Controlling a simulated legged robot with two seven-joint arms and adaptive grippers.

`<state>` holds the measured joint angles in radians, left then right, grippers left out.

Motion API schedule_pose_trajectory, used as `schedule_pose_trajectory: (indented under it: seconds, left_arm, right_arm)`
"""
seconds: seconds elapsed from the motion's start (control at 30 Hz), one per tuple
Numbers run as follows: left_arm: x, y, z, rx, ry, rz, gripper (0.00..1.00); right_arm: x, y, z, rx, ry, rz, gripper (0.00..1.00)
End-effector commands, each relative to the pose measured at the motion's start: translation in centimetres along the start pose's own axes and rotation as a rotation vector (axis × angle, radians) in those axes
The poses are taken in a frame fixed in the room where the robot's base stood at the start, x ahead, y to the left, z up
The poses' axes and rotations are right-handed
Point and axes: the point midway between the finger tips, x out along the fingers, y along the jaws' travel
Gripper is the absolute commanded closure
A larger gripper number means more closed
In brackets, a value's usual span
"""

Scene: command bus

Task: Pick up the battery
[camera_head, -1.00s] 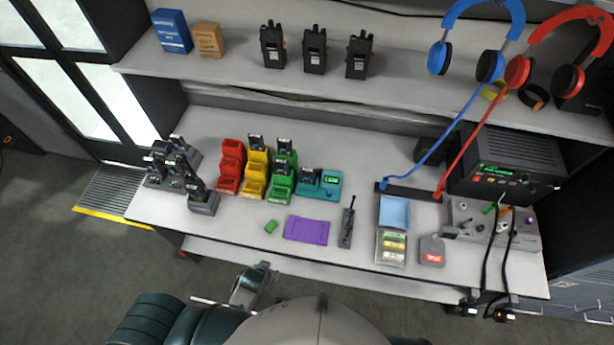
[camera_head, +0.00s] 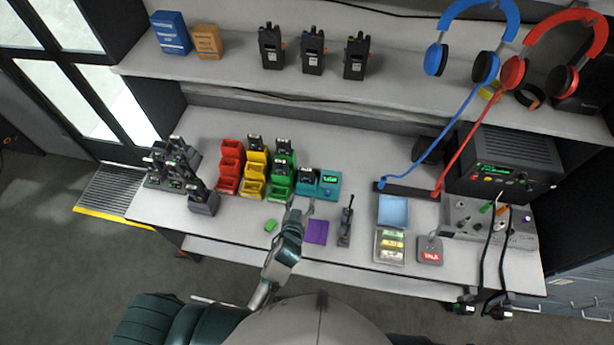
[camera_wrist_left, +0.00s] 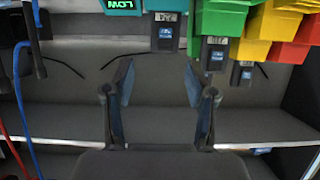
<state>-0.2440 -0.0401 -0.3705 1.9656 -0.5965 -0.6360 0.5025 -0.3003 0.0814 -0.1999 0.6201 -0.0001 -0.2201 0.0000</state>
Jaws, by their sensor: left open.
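Similar blocks stand in the green bins (camera_head: 279,188) and yellow bins (camera_head: 253,187). My right gripper is out of view.
A small green block (camera_head: 271,226) lies left of the mat. An upright black handset (camera_head: 346,225) and a blue tray (camera_head: 393,211) are to the right. A shelf (camera_head: 220,78) runs above.

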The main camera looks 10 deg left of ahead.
Motion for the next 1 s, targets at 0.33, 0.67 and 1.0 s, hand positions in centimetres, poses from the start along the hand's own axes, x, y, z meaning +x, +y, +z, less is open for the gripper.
schedule_pose_trajectory:
  seconds: [0.33, 0.67, 1.0]
  left_arm:
    - [5.7, 0.0, 0.1, 0.0, -0.002, -0.001, 0.44]
    - [9.8, -0.8, -0.2, 0.001, -0.003, 0.0, 0.44]
    - [11.0, -0.8, -0.1, 0.0, -0.003, 0.0, 0.44]
  right_arm:
    - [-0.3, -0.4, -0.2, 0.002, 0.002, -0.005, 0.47]
    - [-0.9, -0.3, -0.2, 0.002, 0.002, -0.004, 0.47]
    - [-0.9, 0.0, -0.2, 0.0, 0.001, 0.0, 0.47]
